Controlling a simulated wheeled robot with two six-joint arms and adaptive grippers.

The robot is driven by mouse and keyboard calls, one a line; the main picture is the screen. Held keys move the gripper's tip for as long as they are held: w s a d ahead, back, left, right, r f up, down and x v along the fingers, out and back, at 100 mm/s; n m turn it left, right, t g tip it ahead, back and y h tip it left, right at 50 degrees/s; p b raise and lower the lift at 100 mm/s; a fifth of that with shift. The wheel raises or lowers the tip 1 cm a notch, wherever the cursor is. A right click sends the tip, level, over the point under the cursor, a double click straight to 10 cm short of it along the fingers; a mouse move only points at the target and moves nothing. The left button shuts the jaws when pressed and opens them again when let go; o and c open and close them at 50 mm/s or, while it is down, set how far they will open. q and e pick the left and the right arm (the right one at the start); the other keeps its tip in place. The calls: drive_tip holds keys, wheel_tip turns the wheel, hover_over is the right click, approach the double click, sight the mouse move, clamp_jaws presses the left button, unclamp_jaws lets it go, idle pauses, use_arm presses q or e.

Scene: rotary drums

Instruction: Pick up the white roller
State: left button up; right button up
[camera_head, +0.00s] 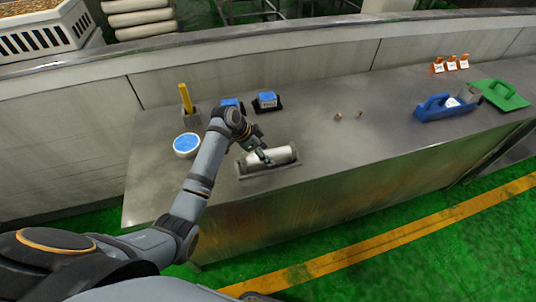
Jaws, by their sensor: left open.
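The white roller (283,154) lies on its side in a shallow grey tray (271,171) near the front edge of the metal table (330,150). My left gripper (262,157) reaches in from the left and is open at the roller's left part. Its fingers cover some of the roller there. I cannot tell whether they touch it. My right gripper is not in view.
Two blue-topped blocks (267,101), a round blue-topped dish (186,145) and a yellow upright stick (185,97) stand behind and left. A blue carrier (442,107) and a green board (500,95) lie far right. The middle right of the table is mostly clear.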

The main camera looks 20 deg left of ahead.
use_arm(q)
drive_tip(key=shift+x, duration=1.15)
drive_tip(key=shift+r, duration=0.15)
clamp_jaws()
